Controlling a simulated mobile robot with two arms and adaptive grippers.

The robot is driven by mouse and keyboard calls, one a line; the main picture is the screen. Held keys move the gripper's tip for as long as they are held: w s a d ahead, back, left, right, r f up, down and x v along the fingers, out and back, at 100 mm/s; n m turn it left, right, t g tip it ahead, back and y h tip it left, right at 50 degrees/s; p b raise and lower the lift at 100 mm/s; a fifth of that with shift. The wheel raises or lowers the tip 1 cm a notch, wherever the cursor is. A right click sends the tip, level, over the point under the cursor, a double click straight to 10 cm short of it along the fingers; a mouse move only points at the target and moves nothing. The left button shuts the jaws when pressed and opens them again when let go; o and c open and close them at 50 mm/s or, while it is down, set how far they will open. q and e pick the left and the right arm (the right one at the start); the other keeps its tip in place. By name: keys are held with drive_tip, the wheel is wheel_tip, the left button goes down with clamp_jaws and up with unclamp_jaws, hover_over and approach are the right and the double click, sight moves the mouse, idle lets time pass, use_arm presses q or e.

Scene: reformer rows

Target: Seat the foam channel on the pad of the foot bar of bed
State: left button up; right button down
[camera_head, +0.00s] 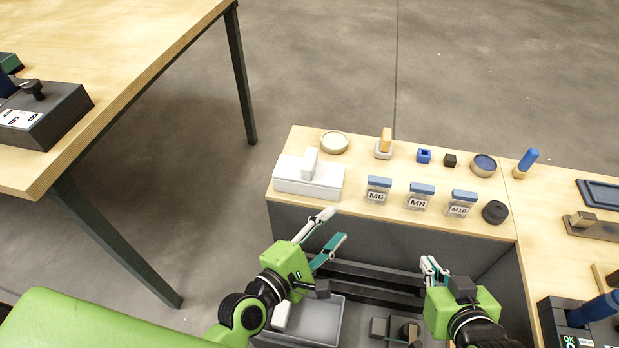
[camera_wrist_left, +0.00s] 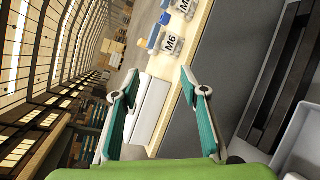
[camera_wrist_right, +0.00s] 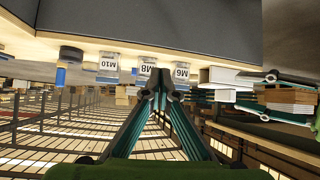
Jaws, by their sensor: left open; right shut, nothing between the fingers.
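I cannot make out a foam channel, a foot bar pad or a bed in any view. A white block (camera_head: 308,187) with a smaller upright white piece (camera_head: 310,163) on it stands on the bench's left end. My left gripper (camera_head: 333,226) is open and empty, in front of the bench edge and below the white block. In the left wrist view the white block (camera_wrist_left: 152,108) shows beyond the spread fingers. My right gripper (camera_head: 434,268) is shut and empty, in front of the bench. Its closed fingertips also show in the right wrist view (camera_wrist_right: 160,78).
Clear bins labelled M6 (camera_head: 377,190), M8 (camera_head: 419,197) and M10 (camera_head: 461,204) line the bench, with small dishes and blocks behind. A grey tray (camera_head: 316,322) lies below the bench top. A wooden table (camera_head: 130,60) stands left, with open floor between.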

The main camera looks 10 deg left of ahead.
use_arm(q)
drive_tip(key=w+a+n+t+y, duration=0.3)
drive_tip(key=n, duration=0.5)
drive_tip(key=n+t+y, duration=0.1)
drive_tip(key=n+y, duration=0.3)
drive_tip(key=n, duration=0.5)
approach(308, 177)
drive_tip(key=w, duration=0.9)
drive_tip(key=shift+w, duration=0.15)
drive_tip(key=w, duration=0.4)
drive_tip(key=shift+w+a, duration=0.2)
drive_tip(key=shift+w, duration=0.2)
clamp_jaws()
use_arm(e)
drive_tip(key=w+a+r+t+y, duration=0.1)
drive_tip(key=w+r+t, duration=0.3)
drive_tip(key=r, duration=0.5)
drive_tip(key=shift+w+a+t, duration=0.3)
drive_tip(key=shift+w+a, duration=0.15)
drive_tip(key=shift+a, duration=0.2)
